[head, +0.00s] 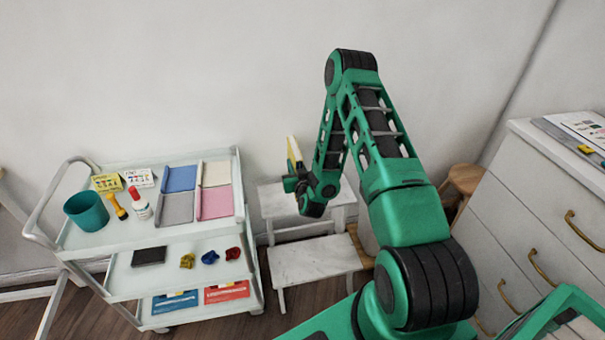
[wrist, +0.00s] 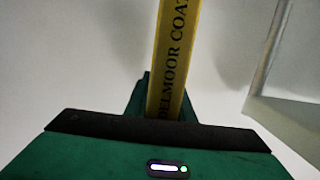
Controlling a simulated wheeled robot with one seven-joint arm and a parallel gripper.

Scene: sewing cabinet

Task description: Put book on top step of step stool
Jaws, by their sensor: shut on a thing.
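The book has a yellow spine with dark lettering and fills the upper middle of the wrist view (wrist: 176,60). In the head view it is a thin yellow and white upright shape (head: 294,152). My gripper (head: 294,178) is shut on the book and holds it upright in the air, near the left end of the step stool's top step as seen from the head. The step stool is white. Its top step (head: 275,203) is partly hidden behind my arm. Its lower step (head: 310,262) is bare. The fingertips are mostly hidden.
A white cart (head: 150,243) stands left of the stool with a teal cup (head: 86,211), coloured trays and small items. A white drawer cabinet (head: 530,215) stands at the right. A wooden stool (head: 464,178) is between cabinet and wall. The wall is close behind.

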